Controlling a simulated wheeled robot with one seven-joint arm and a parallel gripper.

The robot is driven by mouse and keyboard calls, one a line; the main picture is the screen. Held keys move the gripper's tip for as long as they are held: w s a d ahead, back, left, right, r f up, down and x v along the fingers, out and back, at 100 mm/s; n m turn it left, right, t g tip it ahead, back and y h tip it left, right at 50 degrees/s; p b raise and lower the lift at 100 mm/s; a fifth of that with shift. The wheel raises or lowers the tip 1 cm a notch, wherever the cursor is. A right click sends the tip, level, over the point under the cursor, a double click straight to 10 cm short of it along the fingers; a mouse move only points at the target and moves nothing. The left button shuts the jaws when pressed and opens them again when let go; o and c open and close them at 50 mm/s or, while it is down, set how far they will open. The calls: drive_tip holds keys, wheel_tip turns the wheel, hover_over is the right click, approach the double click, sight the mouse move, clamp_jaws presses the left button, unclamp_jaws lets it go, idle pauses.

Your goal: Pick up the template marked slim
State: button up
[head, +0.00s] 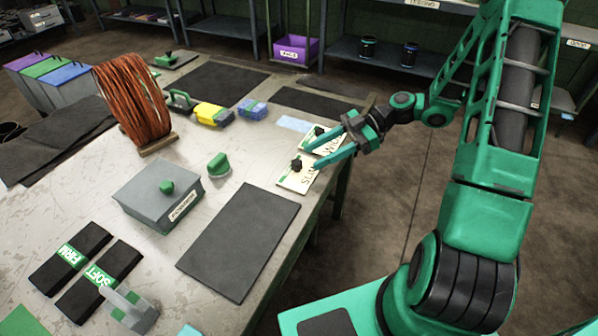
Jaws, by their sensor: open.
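The template marked slim (291,182) is a flat cream plate with dark lettering and a black knob (296,165). It lies near the right edge of the workbench in the head view. A second cream template (337,133), which seems to read WIDE, lies just behind it with its own black knob. My gripper (312,158) has two green fingers, open and apart, pointing left over the two templates. The fingertips are close to the slim template's knob, on its right. Nothing shows between the fingers. The fingers cover part of both templates, and I cannot tell their exact height above them.
A dark mat (238,240) lies in front of the templates. A grey lidded box (158,198) and a green-topped piece (218,165) stand to the left. A coil of orange cable (131,100) stands farther back. The bench's right edge is close to the templates.

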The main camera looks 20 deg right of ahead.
sight(304, 169)
drive_tip(key=x, duration=0.4)
drive_tip(key=shift+a, duration=0.4)
drive_tip(key=shift+c, duration=0.7)
clamp_jaws()
